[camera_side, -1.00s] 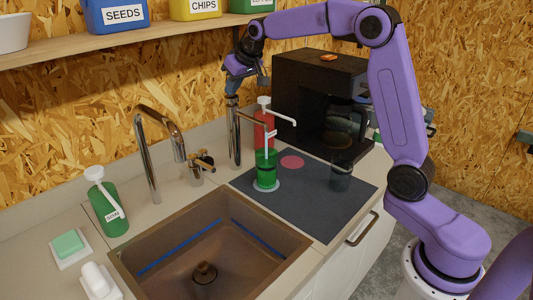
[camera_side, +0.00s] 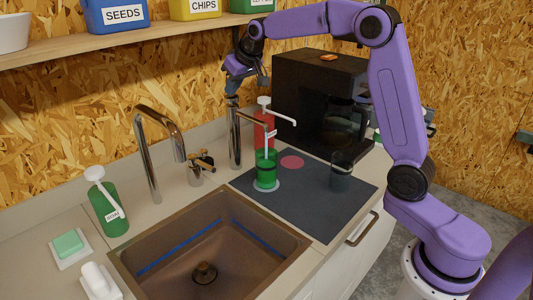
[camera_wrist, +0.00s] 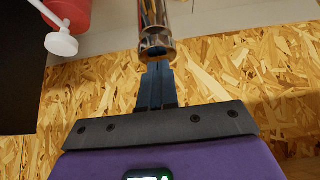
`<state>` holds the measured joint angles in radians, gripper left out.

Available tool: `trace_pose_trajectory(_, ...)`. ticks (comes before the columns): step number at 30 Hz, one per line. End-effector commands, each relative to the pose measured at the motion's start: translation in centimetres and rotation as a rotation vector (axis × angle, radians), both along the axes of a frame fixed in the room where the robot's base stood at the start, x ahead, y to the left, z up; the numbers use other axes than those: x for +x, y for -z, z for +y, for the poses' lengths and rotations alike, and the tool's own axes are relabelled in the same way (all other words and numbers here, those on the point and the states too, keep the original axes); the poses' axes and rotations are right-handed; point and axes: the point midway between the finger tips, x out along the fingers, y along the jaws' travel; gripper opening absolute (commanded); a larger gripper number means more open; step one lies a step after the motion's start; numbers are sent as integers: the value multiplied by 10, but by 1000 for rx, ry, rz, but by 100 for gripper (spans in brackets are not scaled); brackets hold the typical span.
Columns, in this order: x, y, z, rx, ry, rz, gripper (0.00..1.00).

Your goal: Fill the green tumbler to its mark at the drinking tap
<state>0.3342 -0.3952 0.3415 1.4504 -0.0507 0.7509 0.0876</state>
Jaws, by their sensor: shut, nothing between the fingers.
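The green tumbler (camera_side: 265,168) stands upright on a pale disc (camera_side: 266,186) on the dark mat. Its mark and water level are too small to tell. The drinking tap (camera_side: 234,140) is the slim metal post left of the tumbler, its spout reaching over toward the tumbler. I cannot make out a water stream. My gripper (camera_side: 232,93) is at the top of this tap, fingers shut and empty. In the wrist view, the closed fingertips (camera_wrist: 156,72) meet or nearly meet the tap's metal end (camera_wrist: 155,35); contact is unclear.
A red pump bottle (camera_side: 264,122) stands behind the tumbler. A clear glass (camera_side: 341,172) and pink disc (camera_side: 292,162) are on the mat (camera_side: 310,205). A black coffee machine (camera_side: 310,95) stands behind. The sink (camera_side: 160,270) and tall faucet (camera_side: 152,160) are left.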

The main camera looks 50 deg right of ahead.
Motion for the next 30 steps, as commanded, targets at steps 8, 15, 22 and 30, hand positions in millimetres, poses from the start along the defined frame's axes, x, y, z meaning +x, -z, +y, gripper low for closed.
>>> trace_pose_trajectory(8, -1, 2, 0, -1, 1, 6, 0)
trace_pose_trajectory(15, 0, -21, -1, 0, 2, 0, 0)
trace_pose_trajectory(22, 0, -49, 0, 0, 1, 1, 0)
trace_pose_trajectory(30, 0, -51, 0, 0, 0, 1, 0)
